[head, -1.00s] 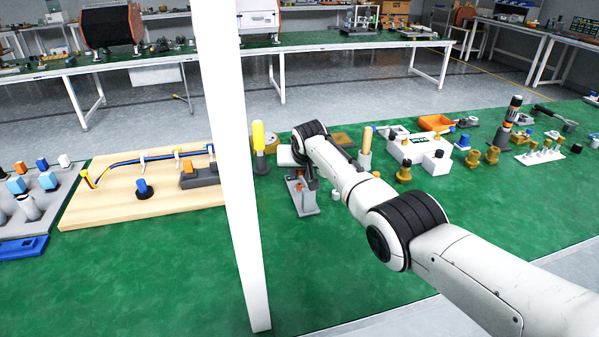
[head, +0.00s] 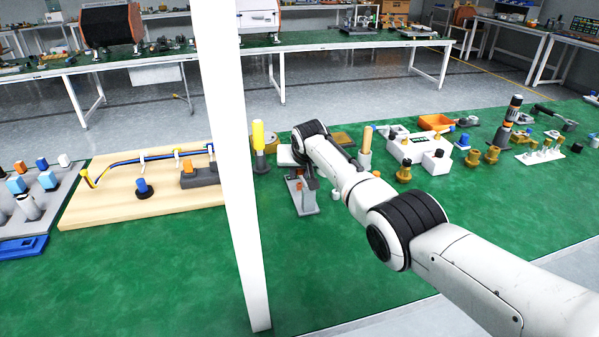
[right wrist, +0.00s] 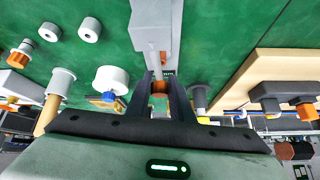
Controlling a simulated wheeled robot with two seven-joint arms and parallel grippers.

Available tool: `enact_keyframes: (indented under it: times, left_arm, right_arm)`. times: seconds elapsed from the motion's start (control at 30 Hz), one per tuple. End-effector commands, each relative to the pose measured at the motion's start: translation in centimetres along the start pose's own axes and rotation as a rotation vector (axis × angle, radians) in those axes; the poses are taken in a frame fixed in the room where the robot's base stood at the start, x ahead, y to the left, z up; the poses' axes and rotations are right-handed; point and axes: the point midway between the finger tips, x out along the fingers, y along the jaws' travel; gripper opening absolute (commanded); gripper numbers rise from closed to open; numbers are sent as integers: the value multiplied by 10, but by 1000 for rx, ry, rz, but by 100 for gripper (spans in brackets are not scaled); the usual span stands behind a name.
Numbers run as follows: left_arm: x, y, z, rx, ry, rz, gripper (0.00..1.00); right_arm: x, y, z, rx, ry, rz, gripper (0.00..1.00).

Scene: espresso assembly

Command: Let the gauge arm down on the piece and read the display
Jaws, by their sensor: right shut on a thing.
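The grey gauge stand (head: 303,198) stands on the green bench, just right of the white post in the head view. An orange part shows on it. My right gripper (right wrist: 160,92) is over the stand, its two dark fingers shut on an orange-brown knob (right wrist: 159,87), which I take to be on the gauge arm. In the right wrist view the grey body of the stand (right wrist: 152,28) lies just beyond the fingertips. In the head view my own arm and hand hide much of the gauge. I cannot make out the piece or a display reading. My left gripper is not in view.
A white upright post (head: 238,180) crosses the head view left of the gauge. A wooden board (head: 130,212) with a cable lies beyond it. A yellow-topped post (head: 258,137) stands behind the gauge. A white block fixture (head: 415,148) stands to the right. The front of the bench is clear.

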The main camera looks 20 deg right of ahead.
Motion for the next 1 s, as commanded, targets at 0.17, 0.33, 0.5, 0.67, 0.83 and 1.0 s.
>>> enact_keyframes:
  times: [0.17,0.33,0.5,0.67,0.83,1.0]
  left_arm:
    - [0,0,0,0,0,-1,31]
    - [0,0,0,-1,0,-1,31]
    - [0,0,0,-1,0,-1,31]
    - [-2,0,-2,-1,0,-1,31]
    - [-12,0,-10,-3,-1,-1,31]
    - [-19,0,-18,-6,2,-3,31]
  right_arm:
    - [5,-1,11,2,-23,0,0]
    - [4,-1,8,1,-16,0,39]
    - [2,0,5,1,-10,0,39]
    - [-1,0,3,0,-8,0,39]
    - [-14,-1,1,0,-6,0,39]
    - [-33,-1,2,0,-6,-1,39]
